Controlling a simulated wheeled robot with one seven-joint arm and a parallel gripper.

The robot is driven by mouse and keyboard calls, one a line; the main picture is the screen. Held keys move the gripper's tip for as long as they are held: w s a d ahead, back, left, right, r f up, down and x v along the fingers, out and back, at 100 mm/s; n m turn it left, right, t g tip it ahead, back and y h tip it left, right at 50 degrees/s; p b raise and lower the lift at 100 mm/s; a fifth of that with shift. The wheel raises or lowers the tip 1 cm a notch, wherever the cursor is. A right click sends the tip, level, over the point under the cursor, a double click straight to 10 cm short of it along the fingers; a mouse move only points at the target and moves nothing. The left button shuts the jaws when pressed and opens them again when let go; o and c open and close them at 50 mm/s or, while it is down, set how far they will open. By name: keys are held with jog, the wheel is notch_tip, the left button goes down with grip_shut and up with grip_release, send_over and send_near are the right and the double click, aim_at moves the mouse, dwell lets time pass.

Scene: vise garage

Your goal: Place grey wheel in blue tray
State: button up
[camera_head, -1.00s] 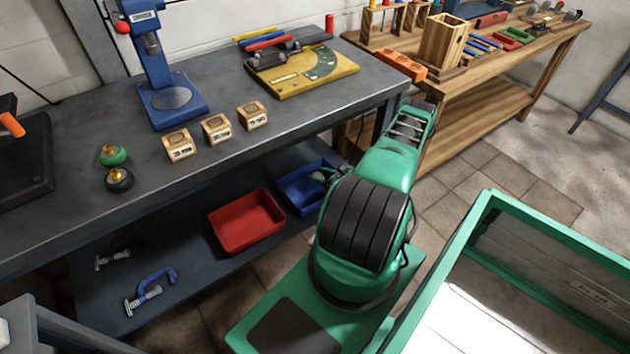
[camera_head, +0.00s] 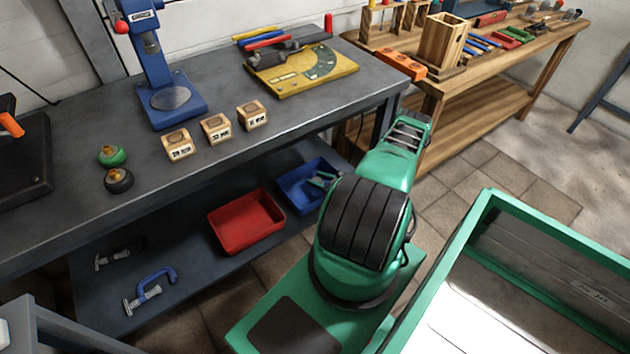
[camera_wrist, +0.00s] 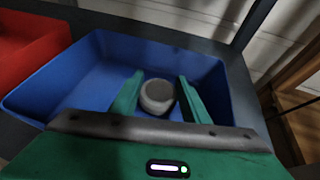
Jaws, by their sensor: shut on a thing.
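The grey wheel (camera_wrist: 157,96) shows in the wrist view as a small round grey piece between my gripper's two green fingers. My gripper (camera_wrist: 160,88) is shut on it. The blue tray (camera_wrist: 75,75) lies below and around the wheel in that view, and the wheel appears within the tray's outline. Whether it touches the tray floor I cannot tell. In the head view the blue tray (camera_head: 292,190) sits on the lower shelf, and my gripper (camera_head: 322,180) is at its right part. The wheel is too hidden there to make out.
A red tray (camera_head: 246,222) stands just left of the blue one. A blue clamp (camera_head: 152,288) lies farther left on the shelf. The workbench top (camera_head: 230,150) overhangs the shelf, with its leg (camera_head: 385,118) to the right. A green-framed cart (camera_head: 480,215) stands at the right front.

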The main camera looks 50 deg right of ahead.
jog(key=o, duration=1.3)
jog(key=shift+c, duration=0.2)
jog(key=shift+r, duration=0.5)
jog(key=v, duration=1.2)
jog(key=shift+s+a+r, duration=0.1)
jog(key=shift+s, duration=0.05)
